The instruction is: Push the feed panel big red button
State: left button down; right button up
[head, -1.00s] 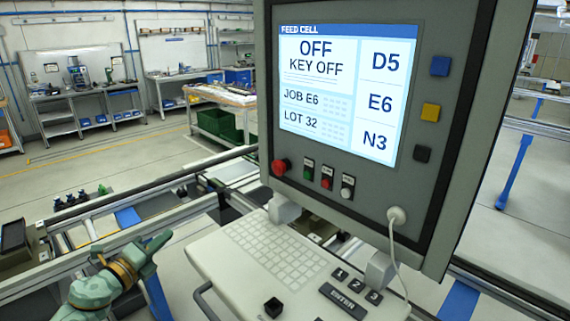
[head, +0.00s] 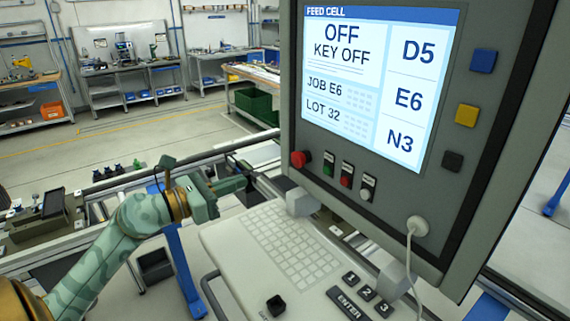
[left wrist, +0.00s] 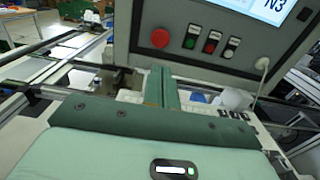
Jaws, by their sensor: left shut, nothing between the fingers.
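The feed panel (head: 400,185) is a grey box with a lit screen (head: 370,75) reading OFF, KEY OFF. The big red button (head: 300,159) sticks out at its lower left corner. It also shows in the left wrist view (left wrist: 160,38), above the fingers. My left gripper (head: 240,184) is shut and empty, to the left of and a little below the red button in the head view, apart from it. In the left wrist view its closed fingers (left wrist: 161,86) point toward the panel's lower edge. My right gripper is not in view.
Small green (head: 328,163), red (head: 346,175) and white (head: 367,188) controls sit right of the big button. A white keyboard shelf (head: 290,250) juts out below the panel, and a white cable (head: 411,265) hangs at the right. Conveyor rails (head: 110,185) run behind my left arm.

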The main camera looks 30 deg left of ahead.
pick_arm(q)
jog(key=p, duration=0.4)
send_near(295, 161)
jog(key=x, duration=0.5)
jog(key=shift+w+a+r, duration=0.1)
jog(key=shift+f+x, duration=0.2)
jog(key=shift+x, duration=0.75)
